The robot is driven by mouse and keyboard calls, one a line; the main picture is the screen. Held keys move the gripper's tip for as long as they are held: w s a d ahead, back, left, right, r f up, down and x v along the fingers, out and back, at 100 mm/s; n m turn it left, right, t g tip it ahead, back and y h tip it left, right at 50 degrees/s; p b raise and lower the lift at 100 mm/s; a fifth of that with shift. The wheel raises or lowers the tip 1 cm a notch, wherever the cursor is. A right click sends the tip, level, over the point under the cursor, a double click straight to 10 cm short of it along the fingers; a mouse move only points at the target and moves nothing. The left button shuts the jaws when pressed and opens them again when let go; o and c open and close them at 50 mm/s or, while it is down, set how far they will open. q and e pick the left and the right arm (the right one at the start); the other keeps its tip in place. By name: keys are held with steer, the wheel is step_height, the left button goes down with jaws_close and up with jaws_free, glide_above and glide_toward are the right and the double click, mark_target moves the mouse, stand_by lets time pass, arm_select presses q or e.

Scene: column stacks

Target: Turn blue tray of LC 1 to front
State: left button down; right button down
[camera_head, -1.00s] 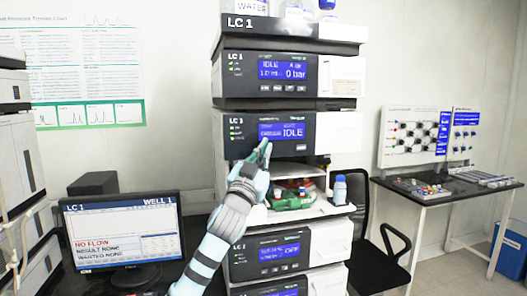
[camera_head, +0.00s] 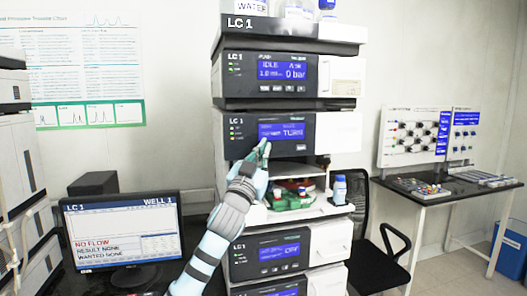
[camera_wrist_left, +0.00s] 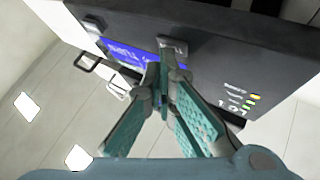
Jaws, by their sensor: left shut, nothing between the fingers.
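The LC 1 stack holds a sampler module (camera_head: 228,150) whose blue screen (camera_head: 286,131) reads TURN. Below it is an open compartment with a green tray (camera_head: 290,203) at the front and a red part (camera_head: 293,185) behind it. No blue tray can be clearly made out; my left arm hides part of the compartment. My left gripper (camera_head: 264,147) is shut and empty, its tips at the panel's lower edge by the screen. In the left wrist view, the fingertips (camera_wrist_left: 165,62) are at or very near a grey button (camera_wrist_left: 172,44); contact is unclear. My right gripper is out of view.
A blue-capped bottle (camera_head: 340,189) stands at the right of the open compartment. A monitor (camera_head: 122,232) showing NO FLOW is at the lower left. A chair (camera_head: 385,250) and a side table (camera_head: 440,190) stand to the right.

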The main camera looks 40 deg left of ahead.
arm_select(q)
steer(key=shift+s+d, duration=0.5)
steer(key=shift+d, duration=0.15)
steer(key=s+d, duration=0.2)
steer(key=d, duration=0.2)
steer(key=shift+s+d+b, duration=0.1)
steer(key=shift+s+b, duration=0.3)
